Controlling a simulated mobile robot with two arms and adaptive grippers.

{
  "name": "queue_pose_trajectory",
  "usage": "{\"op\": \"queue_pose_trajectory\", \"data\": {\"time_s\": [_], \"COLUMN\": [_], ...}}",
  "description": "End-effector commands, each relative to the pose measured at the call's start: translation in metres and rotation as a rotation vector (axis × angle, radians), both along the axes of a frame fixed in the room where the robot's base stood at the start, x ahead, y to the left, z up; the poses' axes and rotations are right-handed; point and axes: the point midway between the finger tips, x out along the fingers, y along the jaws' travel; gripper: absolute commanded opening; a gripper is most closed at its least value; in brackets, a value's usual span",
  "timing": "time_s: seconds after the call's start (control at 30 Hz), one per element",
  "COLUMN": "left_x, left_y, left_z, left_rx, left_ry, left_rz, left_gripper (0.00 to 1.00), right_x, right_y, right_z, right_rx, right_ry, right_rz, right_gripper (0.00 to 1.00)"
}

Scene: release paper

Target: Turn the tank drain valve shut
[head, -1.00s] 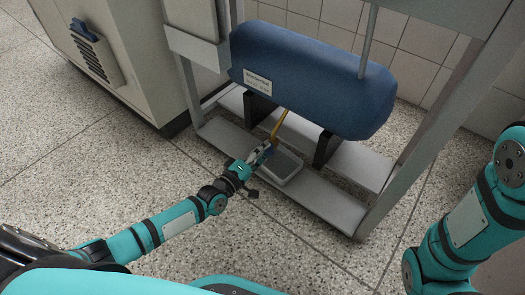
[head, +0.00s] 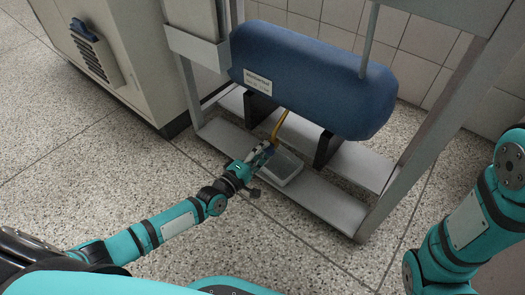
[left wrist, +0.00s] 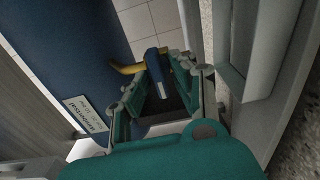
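The blue tank (head: 315,80) lies on black supports in a grey frame. A yellow drain pipe (head: 279,124) comes down from its underside; it also shows in the left wrist view (left wrist: 124,68). The valve's blue lever handle (left wrist: 156,68) is at the pipe's end. My left gripper (head: 265,152) is at the valve, beneath the tank's front. In the left wrist view its fingers (left wrist: 160,78) stand apart, one on each side of the handle, with gaps visible; I cannot make out firm contact. My right gripper is outside the views; only my right arm shows.
A shallow grey tray (head: 283,167) sits on the frame's lower shelf (head: 325,201), below the valve. A frame post (head: 425,135) stands to the right, and a beige cabinet (head: 110,75) to the left. The speckled floor in front is open.

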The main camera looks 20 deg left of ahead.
Motion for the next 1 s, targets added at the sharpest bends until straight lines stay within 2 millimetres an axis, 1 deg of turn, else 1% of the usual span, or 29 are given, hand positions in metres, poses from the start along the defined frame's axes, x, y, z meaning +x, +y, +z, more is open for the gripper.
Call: {"op": "queue_pose_trajectory", "data": {"time_s": [0.07,0.3,0.43,0.57,0.8,0.9,1.0], "left_x": [-0.001,-0.001,-0.009,-0.03,-0.08,-0.095,-0.106], "left_y": [0.0,0.0,0.004,0.011,0.029,0.035,0.039], "left_z": [-0.002,-0.001,-0.002,-0.002,-0.002,-0.002,-0.002], "left_rx": [0.001,0.001,0.003,0.003,0.003,0.003,0.003], "left_ry": [0.003,0.001,0.002,0.005,0.005,0.005,0.004], "left_rz": [0.0,0.0,0.0,0.0,-0.001,0.0,0.0], "left_gripper": [0.35,0.35,0.35,0.35,0.35,0.35,0.35], "right_x": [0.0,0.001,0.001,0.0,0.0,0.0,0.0], "right_y": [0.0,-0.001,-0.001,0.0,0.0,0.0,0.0], "right_z": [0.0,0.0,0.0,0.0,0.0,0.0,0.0], "right_rx": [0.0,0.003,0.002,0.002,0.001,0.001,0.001], "right_ry": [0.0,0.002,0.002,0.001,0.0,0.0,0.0], "right_rz": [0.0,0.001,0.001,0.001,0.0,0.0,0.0], "right_gripper": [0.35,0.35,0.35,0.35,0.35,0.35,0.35]}}
